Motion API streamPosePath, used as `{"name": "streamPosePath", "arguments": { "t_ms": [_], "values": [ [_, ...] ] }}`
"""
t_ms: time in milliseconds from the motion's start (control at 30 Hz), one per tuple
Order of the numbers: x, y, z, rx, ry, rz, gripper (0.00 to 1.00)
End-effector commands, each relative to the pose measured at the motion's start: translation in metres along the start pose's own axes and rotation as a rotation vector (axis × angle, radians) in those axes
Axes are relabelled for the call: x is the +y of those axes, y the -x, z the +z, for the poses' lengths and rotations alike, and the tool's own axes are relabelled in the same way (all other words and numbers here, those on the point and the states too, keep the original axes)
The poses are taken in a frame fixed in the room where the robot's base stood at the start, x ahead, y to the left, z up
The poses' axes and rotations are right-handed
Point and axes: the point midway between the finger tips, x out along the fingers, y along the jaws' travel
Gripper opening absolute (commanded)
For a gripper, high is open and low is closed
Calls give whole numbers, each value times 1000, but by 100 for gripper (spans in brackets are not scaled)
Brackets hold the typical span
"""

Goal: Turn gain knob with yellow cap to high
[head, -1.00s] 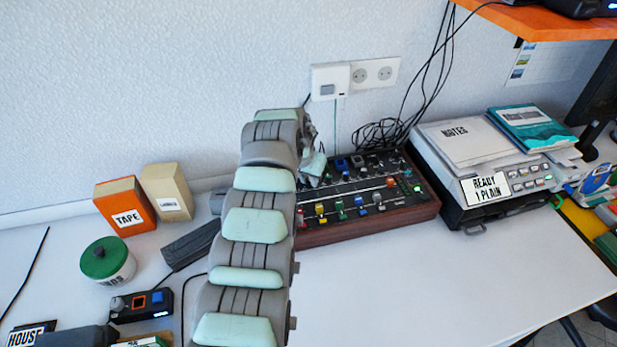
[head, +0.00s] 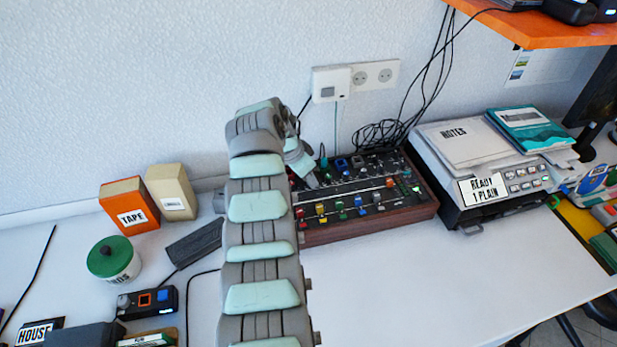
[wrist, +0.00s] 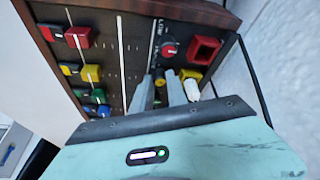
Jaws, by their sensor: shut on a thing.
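The mixer (head: 368,230) is a dark panel in a wooden case against the wall, with rows of knobs and sliders. In the wrist view, my gripper (wrist: 162,90) reaches down to the panel with its two pale fingers closed around a small dark knob with a yellow cap (wrist: 159,83). The fingers cover most of this knob, and its pointer direction cannot be read. A red-capped knob (wrist: 169,47) with a scale around it stands beside it. In the head view, my gripper (head: 304,168) is at the mixer's left end, and the held knob is hidden.
Colored slider caps (wrist: 78,37) line the panel. Cables (head: 375,135) hang behind the mixer. A printer (head: 470,160) stands right.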

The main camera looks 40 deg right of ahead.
Motion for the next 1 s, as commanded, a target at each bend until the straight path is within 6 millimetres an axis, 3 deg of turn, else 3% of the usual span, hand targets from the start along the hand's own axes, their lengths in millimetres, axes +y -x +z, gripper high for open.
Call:
{"name": "streamPosePath", "arguments": {
  "t_ms": [400,1000],
  "values": [
    [-1,-1,-2,0,-116,45,0],
    [-1,0,0,-1,-155,64,0]
  ]
}}
